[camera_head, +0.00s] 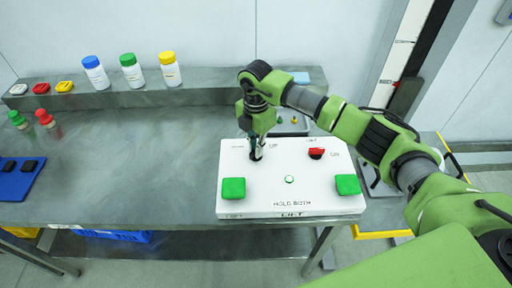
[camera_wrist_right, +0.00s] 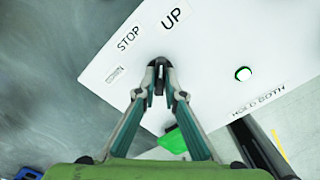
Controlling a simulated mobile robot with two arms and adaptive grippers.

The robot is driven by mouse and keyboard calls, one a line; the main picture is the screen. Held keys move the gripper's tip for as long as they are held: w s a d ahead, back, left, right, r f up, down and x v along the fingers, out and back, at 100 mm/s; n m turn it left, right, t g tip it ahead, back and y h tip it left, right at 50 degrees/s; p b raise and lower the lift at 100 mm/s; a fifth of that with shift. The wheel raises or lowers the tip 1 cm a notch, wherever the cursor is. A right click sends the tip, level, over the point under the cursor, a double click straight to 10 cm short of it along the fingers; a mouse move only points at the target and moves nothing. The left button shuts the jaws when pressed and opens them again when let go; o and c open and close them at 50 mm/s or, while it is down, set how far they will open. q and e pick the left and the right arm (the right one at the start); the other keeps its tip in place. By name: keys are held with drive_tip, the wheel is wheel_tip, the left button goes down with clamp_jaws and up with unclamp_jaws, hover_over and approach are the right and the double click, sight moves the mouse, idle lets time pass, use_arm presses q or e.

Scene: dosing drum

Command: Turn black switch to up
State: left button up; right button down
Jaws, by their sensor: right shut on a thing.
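The white control box (camera_head: 265,205) sits near the front edge of the grey bench. The black switch (camera_head: 254,156) is at its upper left, mostly hidden by my right gripper (camera_head: 257,148). In the right wrist view, my right gripper (camera_wrist_right: 160,68) points down at the panel with its fingertips close together on the switch, beside the labels STOP (camera_wrist_right: 129,38) and UP (camera_wrist_right: 176,20). The switch's exact position is hard to tell behind the fingers. My left gripper is not in view.
Bottles with blue, green and yellow caps (camera_head: 131,70) stand on the back ledge. The bench left of the box is mostly clear.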

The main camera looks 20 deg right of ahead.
drive_tip(key=c, duration=2.1)
unclamp_jaws()
drive_tip(key=shift+c, duration=0.2)
wheel_tip(320, 180, up, 12)
